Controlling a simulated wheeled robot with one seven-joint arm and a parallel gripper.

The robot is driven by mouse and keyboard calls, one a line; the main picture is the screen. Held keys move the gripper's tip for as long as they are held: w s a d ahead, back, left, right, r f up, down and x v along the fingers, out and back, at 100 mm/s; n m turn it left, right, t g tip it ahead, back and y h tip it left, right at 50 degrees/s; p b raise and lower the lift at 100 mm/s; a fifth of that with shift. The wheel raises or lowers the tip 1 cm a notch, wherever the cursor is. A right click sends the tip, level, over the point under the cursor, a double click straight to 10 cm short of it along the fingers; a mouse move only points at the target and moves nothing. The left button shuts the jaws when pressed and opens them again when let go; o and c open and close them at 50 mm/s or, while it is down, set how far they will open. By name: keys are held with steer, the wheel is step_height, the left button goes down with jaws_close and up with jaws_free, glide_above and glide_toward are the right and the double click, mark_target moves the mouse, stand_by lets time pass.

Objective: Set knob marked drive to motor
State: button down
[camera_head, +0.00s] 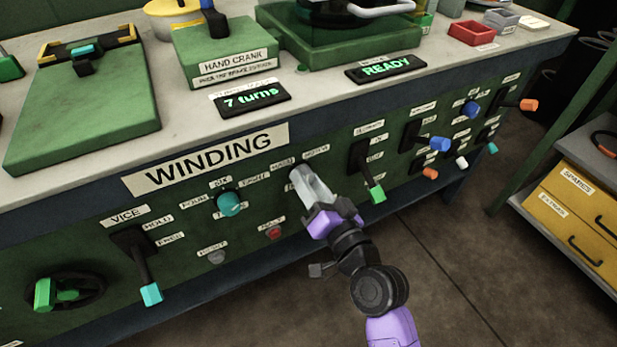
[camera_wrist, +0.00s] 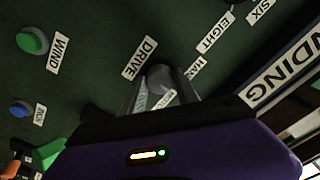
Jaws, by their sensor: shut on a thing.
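My gripper (camera_head: 312,185) is at the front panel of the bench, right of the WINDING sign. Its pale fingers are closed around a grey round knob (camera_wrist: 158,74), seen between the fingertips in the wrist view. The DRIVE label (camera_wrist: 139,58) is beside this knob. A label reading HAND (camera_wrist: 195,68) is on its other side. Another label (camera_wrist: 165,98) shows between the fingers and is partly covered and too small to read surely. In the head view the fingers hide most of the knob. Which way its pointer faces cannot be told.
A cyan knob (camera_head: 229,203) and a red button (camera_head: 273,232) are left of my gripper. A green-tipped lever (camera_head: 377,193) is close on the right. A vice lever (camera_head: 150,292) and green-handled wheel (camera_head: 62,294) are farther left. Floor in front is clear.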

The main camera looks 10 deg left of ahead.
steer(key=m+p, duration=0.2)
steer(key=m, duration=0.3)
steer(key=shift+m, duration=0.4)
stand_by(0.4)
steer(key=c, duration=0.9)
jaws_free()
steer(key=v, duration=0.8)
steer(key=shift+w, duration=0.1)
